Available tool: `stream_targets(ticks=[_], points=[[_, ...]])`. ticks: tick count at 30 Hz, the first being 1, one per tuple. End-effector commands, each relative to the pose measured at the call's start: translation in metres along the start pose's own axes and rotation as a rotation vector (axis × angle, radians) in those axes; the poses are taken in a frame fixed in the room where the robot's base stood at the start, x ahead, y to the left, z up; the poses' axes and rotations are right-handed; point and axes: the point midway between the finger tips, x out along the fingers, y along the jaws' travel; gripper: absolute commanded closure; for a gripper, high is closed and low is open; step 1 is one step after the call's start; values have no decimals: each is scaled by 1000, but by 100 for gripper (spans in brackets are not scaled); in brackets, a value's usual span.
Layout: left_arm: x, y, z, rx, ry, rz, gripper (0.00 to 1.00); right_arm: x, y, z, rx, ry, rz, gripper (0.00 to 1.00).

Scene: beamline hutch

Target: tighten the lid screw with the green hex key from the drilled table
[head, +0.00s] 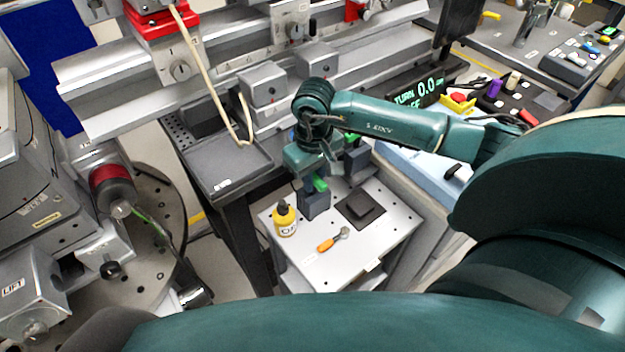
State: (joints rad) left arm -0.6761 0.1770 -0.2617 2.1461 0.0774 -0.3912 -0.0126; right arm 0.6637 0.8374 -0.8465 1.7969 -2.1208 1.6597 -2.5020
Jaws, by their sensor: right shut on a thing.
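My right gripper (333,182) is above the back part of the small white drilled table (305,262). It is shut on a green thing (320,185), which shows as a small green piece between the dark fingers. This looks like the green hex key, but its shaft is hidden by the gripper. Whether its tip touches anything cannot be told. I cannot make out the lid screw. My left gripper is not in view.
A display (418,93) reads "TURN 0.0". A grey tray (225,168) is behind left.

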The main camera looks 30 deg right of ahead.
Motion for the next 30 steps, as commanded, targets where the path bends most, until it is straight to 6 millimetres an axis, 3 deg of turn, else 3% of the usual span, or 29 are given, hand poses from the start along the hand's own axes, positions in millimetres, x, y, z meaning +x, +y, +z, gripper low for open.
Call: stream_targets(ticks=[30], points=[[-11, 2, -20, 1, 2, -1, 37, -40, 0, 0, 0, 0, 1, 100]])
